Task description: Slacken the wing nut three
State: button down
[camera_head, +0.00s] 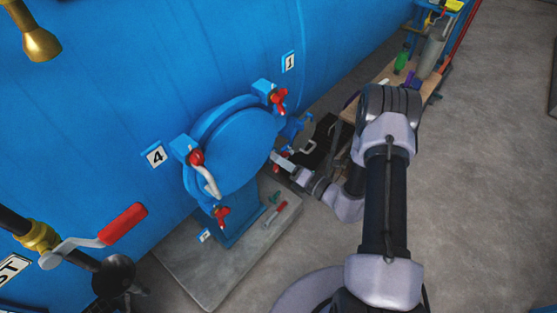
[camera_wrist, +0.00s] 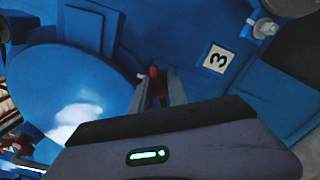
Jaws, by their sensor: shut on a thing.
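The round blue door (camera_head: 235,150) is on the blue vessel, with red wing nuts around its rim. My gripper (camera_head: 277,157) is at the lower right edge of the door. In the wrist view the grey fingers of my gripper (camera_wrist: 155,92) are shut on a small red part, taken as wing nut three (camera_wrist: 153,72). Most of that nut is hidden between the fingers. A white label "3" (camera_wrist: 217,58) is to the right of the fingertips. The door also fills the left of the wrist view (camera_wrist: 65,85).
Another red wing nut (camera_head: 279,98) is near label "1" (camera_head: 288,62). A red-and-silver handled part (camera_head: 204,172) is near label "4" (camera_head: 156,155). A lower red nut (camera_head: 222,215) is above the concrete slab (camera_head: 185,265). A wooden bench (camera_head: 428,88) stands behind my arm. Open floor lies right.

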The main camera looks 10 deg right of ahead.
jog(key=n+b, duration=0.1)
jog(key=n, duration=0.3)
jog(key=shift+n+b, duration=0.3)
dwell(0.4)
jog(key=shift+n, duration=0.3)
jog(key=c, duration=1.3)
grip_release()
jog(key=p+v, duration=0.2)
jog(key=v, duration=1.5)
jog(key=shift+s+d+r, duration=0.1)
jog(key=shift+s, duration=0.15)
